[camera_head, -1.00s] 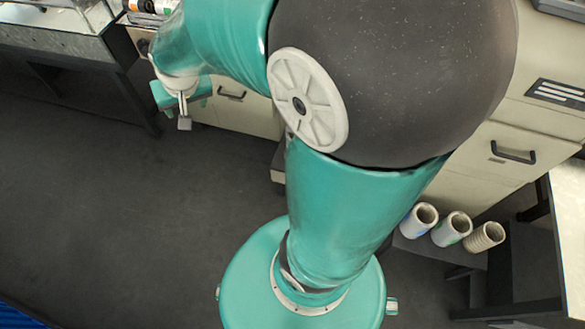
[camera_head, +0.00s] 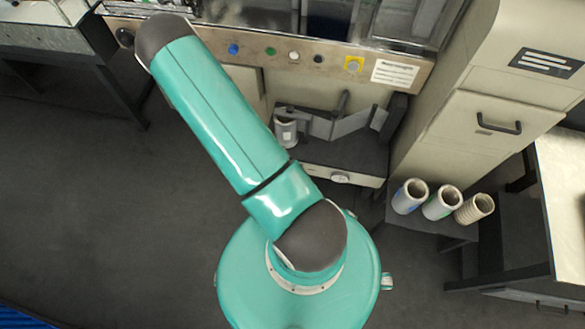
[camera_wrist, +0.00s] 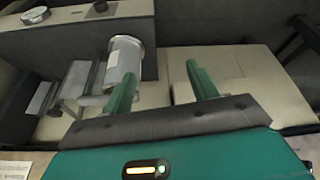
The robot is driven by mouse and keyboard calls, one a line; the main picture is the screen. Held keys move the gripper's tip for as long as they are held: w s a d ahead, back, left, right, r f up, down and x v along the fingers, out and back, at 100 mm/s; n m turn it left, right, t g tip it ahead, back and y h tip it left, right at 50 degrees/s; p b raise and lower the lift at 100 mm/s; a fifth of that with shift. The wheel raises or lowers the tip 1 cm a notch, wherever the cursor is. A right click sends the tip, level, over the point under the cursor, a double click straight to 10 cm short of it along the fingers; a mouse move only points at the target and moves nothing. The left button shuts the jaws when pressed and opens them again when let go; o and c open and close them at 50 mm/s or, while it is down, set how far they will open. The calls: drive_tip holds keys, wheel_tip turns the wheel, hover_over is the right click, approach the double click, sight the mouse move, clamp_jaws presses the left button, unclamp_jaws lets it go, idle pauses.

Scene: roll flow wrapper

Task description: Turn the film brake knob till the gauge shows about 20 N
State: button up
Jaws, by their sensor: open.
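My gripper (camera_wrist: 160,72) is open and empty in the wrist view, its two green fingers apart. A metal roll (camera_wrist: 125,62) stands beyond the left finger; I cannot tell whether they touch. A round pale-faced dial (camera_wrist: 36,15), which looks like the gauge, sits at the top left of the wrist view; its reading is too small to tell. A small dark round part (camera_wrist: 101,6), possibly the brake knob, is near the top edge, away from the fingers. In the head view, a pale round fitting (camera_head: 340,178) is on the unwind unit's front; my gripper is out of sight there.
The machine's button panel (camera_head: 290,52) runs across the top. The unwind unit (camera_head: 350,150) has grey arms and a roll (camera_head: 286,132). A beige cabinet (camera_head: 490,125) and three spare rolls on a low stand (camera_head: 400,217) are at right. Floor at left is clear.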

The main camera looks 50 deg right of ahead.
drive_tip(key=s+d+f+m+g, duration=0.1)
drive_tip(key=s+d+f, duration=0.1)
drive_tip(key=s+f, duration=0.6)
drive_tip(key=s+d+f, duration=0.3)
drive_tip(key=s+f, duration=0.4)
drive_tip(key=f, duration=0.4)
drive_tip(key=x, duration=1.3)
drive_tip(key=shift+d+h, duration=0.4)
drive_tip(key=shift+d, duration=0.05)
drive_tip(key=shift+w, duration=0.15)
drive_tip(key=shift+f, duration=0.1)
drive_tip(key=c, duration=1)
